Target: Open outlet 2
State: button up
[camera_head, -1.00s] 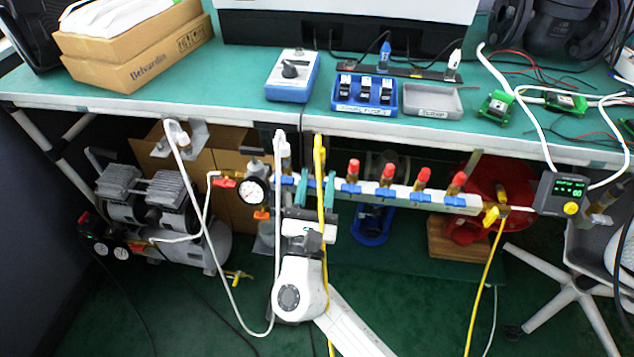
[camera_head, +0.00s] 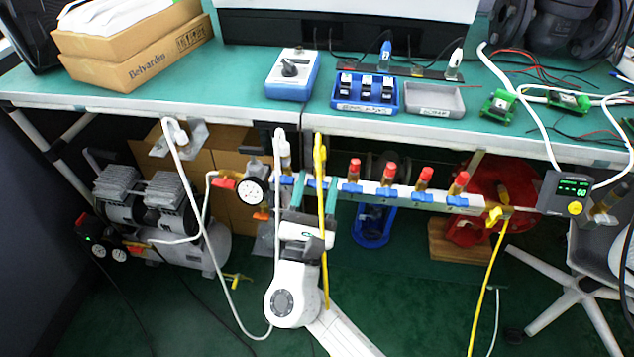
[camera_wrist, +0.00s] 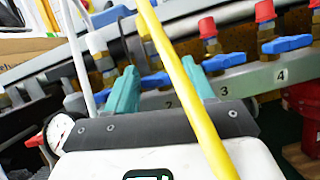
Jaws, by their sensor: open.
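The grey valve manifold (camera_head: 405,194) hangs under the bench and carries a row of blue handles. In the wrist view its face (camera_wrist: 255,84) shows the numbers 2, 3 and 4. The blue handle of outlet 2 (camera_wrist: 155,80) lies along the manifold, between my gripper's teal fingers. The yellow hose (camera_head: 322,225) comes down from outlet 2 and passes in front of my gripper (camera_head: 315,185); it also crosses the wrist view (camera_wrist: 180,80). My gripper (camera_wrist: 161,78) is open, its fingers either side of that handle. I cannot tell whether they touch it.
A white hose (camera_head: 278,225) hangs just left of my gripper. A pressure gauge (camera_head: 252,191) sits further left. Red-capped outlets (camera_head: 389,170) stand to the right. The bench edge (camera_head: 400,133) runs above. A display box (camera_head: 566,192) is at the manifold's right end.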

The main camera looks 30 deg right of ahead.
jog(key=v, duration=1)
jog(key=shift+p, duration=0.4)
notch_tip(320, 180, up, 4)
jog(key=s+a+g+y+p, duration=0.1)
jog(key=s+g+y+p, duration=0.2)
jog(key=p, duration=0.5)
jog(key=shift+n, duration=0.3)
jog(key=b+x, duration=0.1)
jog(key=x, duration=0.9)
jog(key=shift+w+a+b, duration=0.2)
jog(key=shift+w+b, duration=0.05)
jog(key=shift+b, duration=0.15)
jog(key=shift+c, duration=0.5)
jog(key=c, duration=0.7)
